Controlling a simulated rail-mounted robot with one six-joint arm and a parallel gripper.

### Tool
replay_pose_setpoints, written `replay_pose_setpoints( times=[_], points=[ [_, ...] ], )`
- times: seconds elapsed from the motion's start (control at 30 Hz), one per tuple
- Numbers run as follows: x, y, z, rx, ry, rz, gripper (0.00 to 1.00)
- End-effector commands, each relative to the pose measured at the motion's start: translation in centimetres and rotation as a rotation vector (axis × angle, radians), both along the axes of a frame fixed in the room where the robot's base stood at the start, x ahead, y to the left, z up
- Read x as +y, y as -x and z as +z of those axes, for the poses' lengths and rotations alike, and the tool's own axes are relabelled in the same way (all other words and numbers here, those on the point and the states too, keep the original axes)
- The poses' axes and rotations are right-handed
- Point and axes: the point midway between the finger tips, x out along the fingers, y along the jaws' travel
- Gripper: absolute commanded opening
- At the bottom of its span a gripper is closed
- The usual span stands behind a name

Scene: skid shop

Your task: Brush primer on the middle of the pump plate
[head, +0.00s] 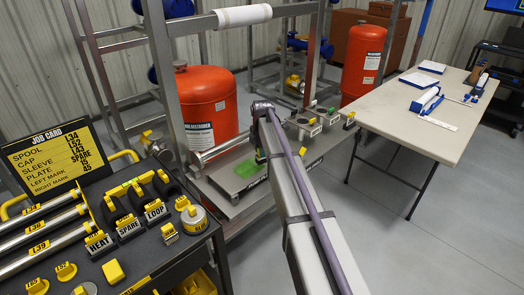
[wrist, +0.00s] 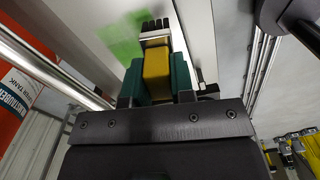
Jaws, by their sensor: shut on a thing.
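The pump plate (head: 226,180) is a grey metal plate on the skid in the middle of the head view. A bright green patch (head: 247,168) lies on it, and the patch also shows in the wrist view (wrist: 122,36). My gripper (wrist: 157,80) is shut on the yellow handle of a brush (wrist: 157,62). The brush has a pale ferrule and dark bristles, which point at the plate beside the green patch's right end. I cannot tell whether the bristles touch the plate. In the head view my arm mostly hides the gripper and brush.
A metal pipe (wrist: 55,66) runs left of the gripper in the wrist view. Orange tanks (head: 207,105) and skid frame posts stand behind the plate. A dark cart (head: 140,262) with labelled parts and a job card (head: 48,155) is at left. A pale table (head: 440,140) is at right.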

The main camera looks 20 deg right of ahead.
Motion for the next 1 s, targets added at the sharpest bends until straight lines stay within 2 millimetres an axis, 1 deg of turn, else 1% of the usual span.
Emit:
replay_pose_setpoints(
  times=[0.03,0.07,0.13,0.3,0.43,0.7,1.0],
  points=[
    [0.0,0.0,1.4,0.000,0.000,0.000,0.04],
    [0.0,0.0,1.7,0.000,0.000,0.000,0.04],
    [0.0,0.0,1.9,0.000,0.000,0.000,0.04],
    [0.0,0.0,1.6,0.000,0.000,0.000,0.04],
    [0.0,0.0,1.9,0.000,0.000,0.000,0.04],
    [0.0,0.0,4.9,0.000,0.000,0.000,0.04],
    [0.0,0.0,4.6,0.000,0.000,0.000,0.04]
  ],
)
